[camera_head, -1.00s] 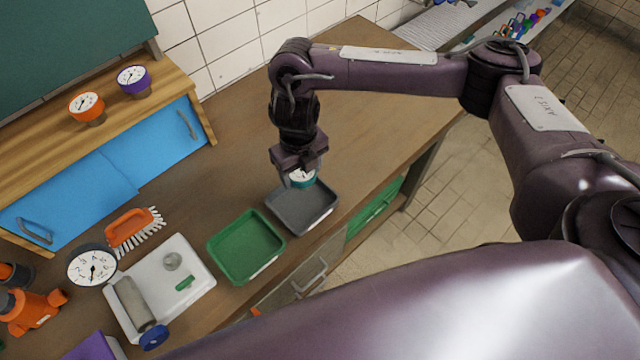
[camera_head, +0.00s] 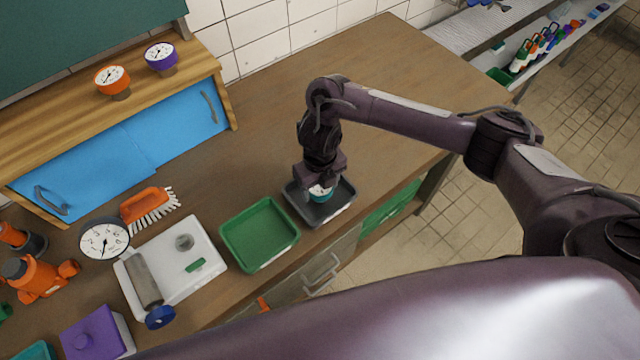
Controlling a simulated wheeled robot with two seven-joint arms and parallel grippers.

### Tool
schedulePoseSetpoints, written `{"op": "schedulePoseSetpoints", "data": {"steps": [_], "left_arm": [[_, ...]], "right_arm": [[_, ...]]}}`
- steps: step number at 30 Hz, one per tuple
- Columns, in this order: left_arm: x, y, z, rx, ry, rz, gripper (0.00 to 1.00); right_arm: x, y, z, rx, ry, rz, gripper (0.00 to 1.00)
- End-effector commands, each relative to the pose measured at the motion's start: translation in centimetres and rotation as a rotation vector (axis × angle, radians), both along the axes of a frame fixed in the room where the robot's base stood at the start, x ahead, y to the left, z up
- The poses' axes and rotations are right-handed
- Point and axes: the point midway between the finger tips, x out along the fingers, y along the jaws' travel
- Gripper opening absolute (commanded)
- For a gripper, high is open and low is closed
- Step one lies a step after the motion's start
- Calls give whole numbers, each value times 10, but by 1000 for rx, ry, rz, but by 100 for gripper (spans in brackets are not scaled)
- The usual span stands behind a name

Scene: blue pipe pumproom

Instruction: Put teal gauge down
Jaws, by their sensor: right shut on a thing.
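The teal gauge (camera_head: 320,193) has a white dial and a teal rim. My right gripper (camera_head: 319,184) points down and is shut on the gauge, partly hiding it. The gauge is low inside the dark grey tray (camera_head: 338,212). I cannot tell whether it touches the tray floor. My left gripper is not in view.
An empty green tray (camera_head: 260,235) stands left of the grey tray. A white board (camera_head: 172,268) with small parts, an orange brush (camera_head: 146,204) and a large dial gauge (camera_head: 104,240) lie further left. Orange (camera_head: 112,80) and purple (camera_head: 161,57) gauges stand on the wooden shelf.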

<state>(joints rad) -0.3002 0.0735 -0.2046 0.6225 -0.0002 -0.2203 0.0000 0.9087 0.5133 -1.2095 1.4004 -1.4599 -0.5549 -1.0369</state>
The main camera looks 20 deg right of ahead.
Motion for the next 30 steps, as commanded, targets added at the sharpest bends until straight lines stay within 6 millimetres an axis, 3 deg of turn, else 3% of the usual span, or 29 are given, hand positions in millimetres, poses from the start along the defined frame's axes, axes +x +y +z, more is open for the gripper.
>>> {"op": "schedulePoseSetpoints", "data": {"steps": [2,3,8,20,30], "left_arm": [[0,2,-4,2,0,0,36],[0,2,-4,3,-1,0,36],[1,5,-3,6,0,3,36],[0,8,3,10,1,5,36],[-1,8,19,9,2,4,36]], "right_arm": [[0,0,-4,0,-1,0,34],[0,0,-4,0,0,0,62],[0,0,-3,0,0,0,82],[1,0,7,0,-3,1,82],[3,-1,71,-1,-7,3,82]]}}
